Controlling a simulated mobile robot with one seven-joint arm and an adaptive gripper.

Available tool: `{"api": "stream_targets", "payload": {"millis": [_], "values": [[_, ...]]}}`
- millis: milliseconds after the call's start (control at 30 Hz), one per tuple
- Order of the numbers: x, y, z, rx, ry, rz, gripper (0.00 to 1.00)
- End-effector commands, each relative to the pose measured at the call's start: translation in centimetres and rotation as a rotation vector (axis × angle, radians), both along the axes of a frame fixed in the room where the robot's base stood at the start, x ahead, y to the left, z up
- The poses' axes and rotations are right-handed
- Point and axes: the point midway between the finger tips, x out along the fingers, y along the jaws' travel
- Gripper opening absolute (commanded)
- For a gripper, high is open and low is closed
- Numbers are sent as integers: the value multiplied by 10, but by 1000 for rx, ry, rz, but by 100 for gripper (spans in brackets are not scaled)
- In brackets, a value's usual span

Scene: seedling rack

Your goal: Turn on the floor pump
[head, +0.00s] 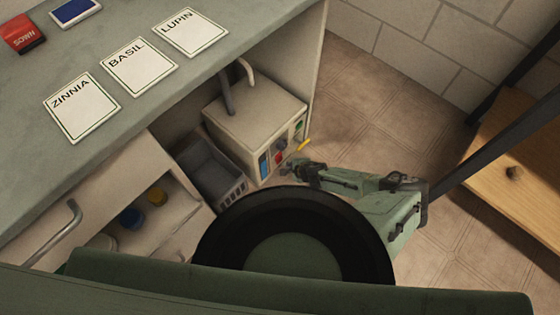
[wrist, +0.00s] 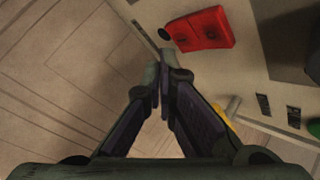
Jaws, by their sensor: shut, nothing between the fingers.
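The floor pump (head: 250,118) is a cream box in the open bay under the bench, with pipes rising from its top. Its front panel carries a blue strip, a red part, a green part and a yellow lever (head: 304,145). In the wrist view the red part (wrist: 203,28) is a block with two dark marks, like a rocker switch. My gripper (head: 287,169) is shut and empty in front of the panel. In the wrist view its fingertips (wrist: 160,68) are just below and left of the red switch; I cannot tell whether they touch the panel.
A grey crate (head: 208,172) stands left of the pump. An open drawer (head: 160,205) with jars is further left. Labelled cards lie on the bench top (head: 165,90). A wooden bench (head: 510,165) stands at the right; the tiled floor (head: 370,95) between is clear.

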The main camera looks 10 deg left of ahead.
Motion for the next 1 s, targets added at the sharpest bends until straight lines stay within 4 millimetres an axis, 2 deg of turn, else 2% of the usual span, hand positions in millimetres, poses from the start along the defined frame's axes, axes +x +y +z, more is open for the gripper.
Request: {"api": "stream_targets", "payload": {"millis": [1000], "values": [[8,10,-2,-1,0,-1,0]]}}
